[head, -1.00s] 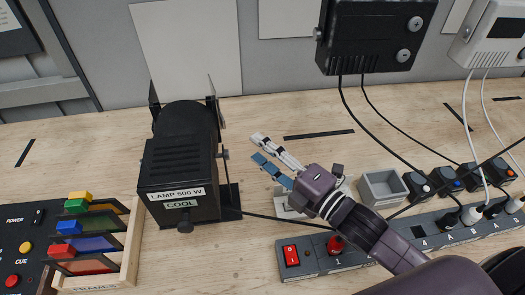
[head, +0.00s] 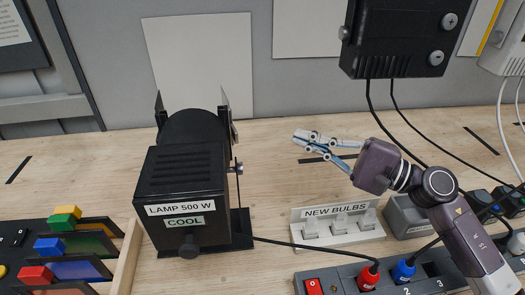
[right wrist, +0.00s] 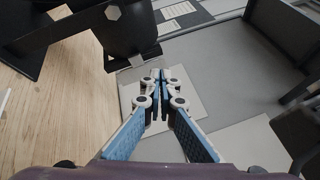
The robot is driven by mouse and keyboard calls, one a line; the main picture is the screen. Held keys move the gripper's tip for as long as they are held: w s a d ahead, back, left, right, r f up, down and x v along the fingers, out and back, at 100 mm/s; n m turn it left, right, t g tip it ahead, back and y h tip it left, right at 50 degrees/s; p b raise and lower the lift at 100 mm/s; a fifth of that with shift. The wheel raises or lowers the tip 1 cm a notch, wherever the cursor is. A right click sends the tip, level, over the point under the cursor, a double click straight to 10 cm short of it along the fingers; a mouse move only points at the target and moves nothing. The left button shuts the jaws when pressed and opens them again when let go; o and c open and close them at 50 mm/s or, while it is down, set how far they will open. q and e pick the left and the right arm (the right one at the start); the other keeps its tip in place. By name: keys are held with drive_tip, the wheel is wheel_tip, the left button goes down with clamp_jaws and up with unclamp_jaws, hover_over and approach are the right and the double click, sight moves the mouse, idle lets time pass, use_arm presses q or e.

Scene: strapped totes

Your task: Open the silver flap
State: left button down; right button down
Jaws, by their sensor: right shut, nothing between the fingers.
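The black lamp (head: 182,190), labelled LAMP 500 W and COOL, stands on the bench at the centre left. Upright flaps show at its far end: a dark left one (head: 160,108) and a greyer right one (head: 226,108). I cannot tell for sure which is the silver flap. A small knob (head: 239,168) sticks out of the lamp's right side. My right gripper (head: 298,138) is shut and empty, right of the lamp and apart from it, pointing left. The right wrist view shows its closed fingertips (right wrist: 161,78) near dark lamp parts (right wrist: 128,35). My left gripper is out of view.
A NEW BULBS holder (head: 335,235) and a grey box (head: 404,215) stand right of the lamp. A power strip (head: 335,282) with plugs and cables lies in front. A frames rack (head: 128,258) is at the left. A black box (head: 398,38) hangs behind my right gripper.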

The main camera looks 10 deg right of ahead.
wheel_tip(320, 180, down, 3)
drive_tip(key=w+d+n+h, duration=0.1)
drive_tip(key=d+n, duration=0.1)
drive_tip(key=n, duration=0.2)
drive_tip(key=p, duration=0.5)
approach(230, 124)
drive_tip(key=w, duration=0.1)
drive_tip(key=a+p, duration=0.2)
drive_tip(key=a, duration=0.1)
drive_tip(key=shift+s+a+f+g+p, duration=0.15)
drive_tip(key=shift+a+f+g+p, duration=0.1)
drive_tip(key=shift+g+p, duration=0.15)
drive_tip(key=shift+d, duration=0.1)
